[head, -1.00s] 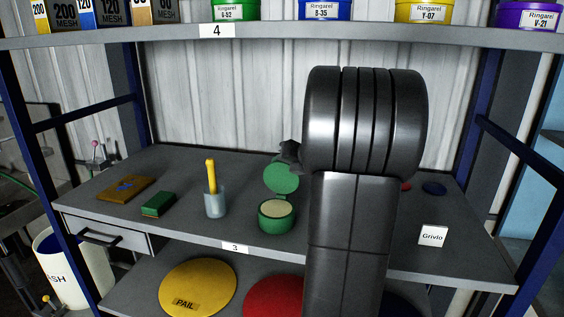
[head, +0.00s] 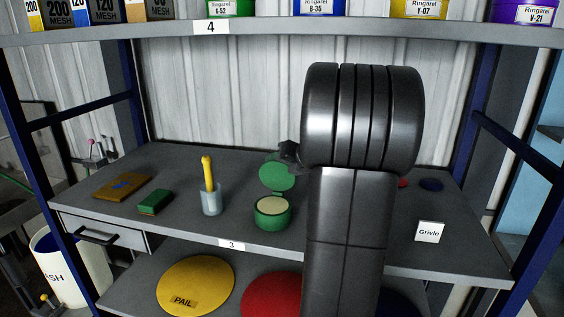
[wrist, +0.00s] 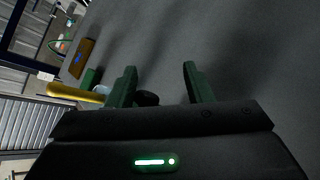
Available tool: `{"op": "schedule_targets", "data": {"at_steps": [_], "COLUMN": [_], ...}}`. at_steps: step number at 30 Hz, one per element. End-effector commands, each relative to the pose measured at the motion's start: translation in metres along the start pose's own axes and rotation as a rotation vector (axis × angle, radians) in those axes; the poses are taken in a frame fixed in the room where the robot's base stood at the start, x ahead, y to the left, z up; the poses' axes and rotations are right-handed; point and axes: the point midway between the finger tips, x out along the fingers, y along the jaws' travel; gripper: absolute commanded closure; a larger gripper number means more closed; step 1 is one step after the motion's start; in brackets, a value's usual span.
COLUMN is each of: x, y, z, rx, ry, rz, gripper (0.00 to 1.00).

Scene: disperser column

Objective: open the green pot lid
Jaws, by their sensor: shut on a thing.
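The green pot (head: 273,214) stands on the grey shelf, and a pale filling shows inside its open rim. Its green lid (head: 277,178) is raised and stands nearly upright behind the pot's back edge. My gripper (head: 277,156) is at the top edge of the lid and shut on it, though the grip is partly hidden by my arm. In the wrist view my two fingers (wrist: 160,78) show as dark green shapes with a small dark round thing low between them. I cannot make out the lid there.
Left of the pot, a cup (head: 211,201) holds a yellow-handled tool. Beyond it lie a green block (head: 154,202) and a brown board (head: 122,187). A Grivlo card (head: 429,232) stands at the right. An upper shelf (head: 280,30) runs overhead. My arm hides the middle right.

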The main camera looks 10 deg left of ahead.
Motion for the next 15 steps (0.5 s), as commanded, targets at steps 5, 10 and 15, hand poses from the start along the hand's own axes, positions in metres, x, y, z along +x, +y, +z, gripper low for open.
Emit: {"op": "schedule_targets", "data": {"at_steps": [5,10,15], "x": [0.0,-0.011,-0.023], "y": [-0.003,-0.004,-0.004], "z": [-0.003,0.003,0.01], "rx": [0.002,0.002,0.0], "ry": [0.008,0.003,-0.001], "rz": [-0.005,-0.004,-0.005], "gripper": [0.59,0.59,0.59]}}
